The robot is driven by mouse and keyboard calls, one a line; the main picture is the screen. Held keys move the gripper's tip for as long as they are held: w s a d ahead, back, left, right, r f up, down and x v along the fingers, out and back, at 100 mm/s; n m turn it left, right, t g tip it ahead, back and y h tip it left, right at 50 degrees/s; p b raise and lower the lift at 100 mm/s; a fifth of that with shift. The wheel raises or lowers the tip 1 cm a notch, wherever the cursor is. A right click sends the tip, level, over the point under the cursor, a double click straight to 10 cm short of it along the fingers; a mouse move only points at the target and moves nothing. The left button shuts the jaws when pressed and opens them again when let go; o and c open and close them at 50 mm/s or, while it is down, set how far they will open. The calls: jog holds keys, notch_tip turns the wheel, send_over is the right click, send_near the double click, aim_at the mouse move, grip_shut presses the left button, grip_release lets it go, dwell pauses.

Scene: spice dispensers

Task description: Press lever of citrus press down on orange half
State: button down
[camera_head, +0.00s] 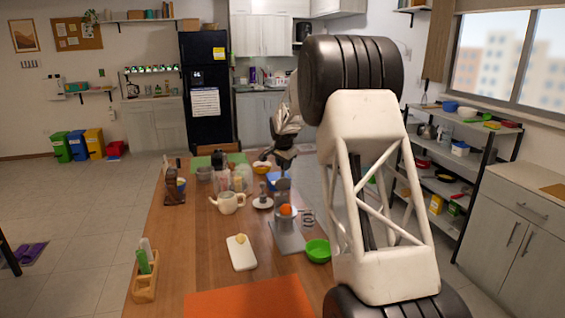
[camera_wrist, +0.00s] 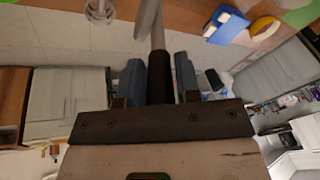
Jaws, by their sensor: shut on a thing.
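The grey citrus press (camera_head: 286,240) stands on the wooden table, with a tall metal body on a flat base. An orange half (camera_head: 285,210) sits at the top of its lower part, below the upper pressing part (camera_head: 282,188). My gripper (camera_head: 284,158) is above and behind the press in the head view, shut on the press lever. In the wrist view, the lever's grey rod (camera_wrist: 157,36) runs up and away from between my blue-grey fingers (camera_wrist: 160,78). The lever looks raised. The fingers' exact contact is too small to tell in the head view.
A green bowl (camera_head: 318,250) stands close to the right of the press. A white teapot (camera_head: 228,203), a cutting board (camera_head: 241,253) and several jars stand to the left. An orange mat (camera_head: 250,300) covers the near table.

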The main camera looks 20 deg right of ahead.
jog(key=s+f+t, duration=1.1)
jog(key=s, duration=0.1)
jog(key=shift+s+f+m+t, duration=0.3)
jog(key=shift+s, duration=0.05)
dwell(1.2)
dwell(0.3)
jog(key=c, duration=0.8)
grip_release()
jog(key=shift+s+r, duration=0.1)
jog(key=shift+v, duration=3.8)
jog(key=shift+a, duration=0.1)
